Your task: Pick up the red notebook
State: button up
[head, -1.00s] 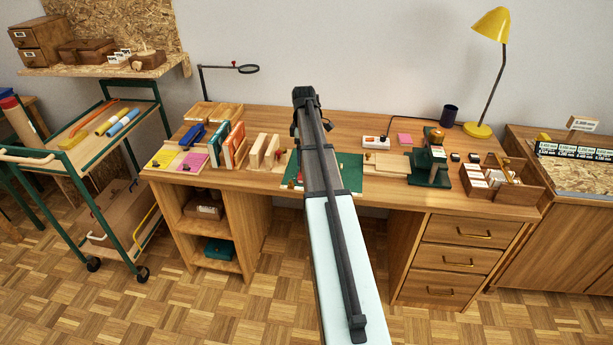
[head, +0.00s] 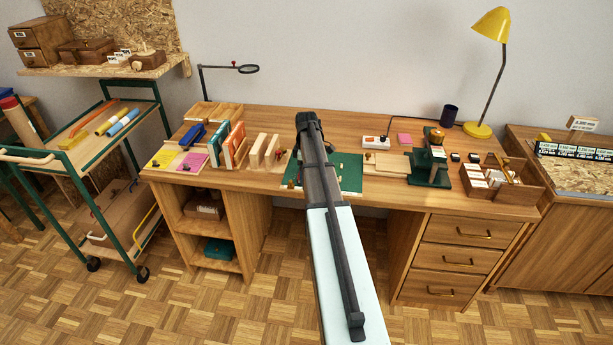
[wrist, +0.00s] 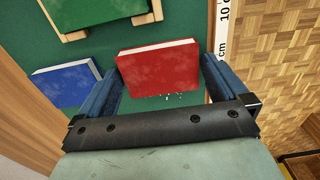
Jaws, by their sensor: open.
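The red notebook (wrist: 158,70) lies on the green cutting mat (wrist: 105,42) in the wrist view, its pale page edge facing away. My gripper (wrist: 161,68) is open, with one blue finger to the left of the notebook and one to the right. The fingertips overlap its sides in the picture; I cannot tell whether they touch it or how high they are above the mat. In the head view my arm hides the notebook and my gripper.
A blue notebook (wrist: 64,84) lies left of the red one. A green item (wrist: 92,10) sits in a wooden holder beyond. A white centimetre ruler (wrist: 222,28) runs along the right. On the desk (head: 350,122), upright books (head: 234,146) stand left of my arm.

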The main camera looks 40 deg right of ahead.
jog(key=c, duration=0.8)
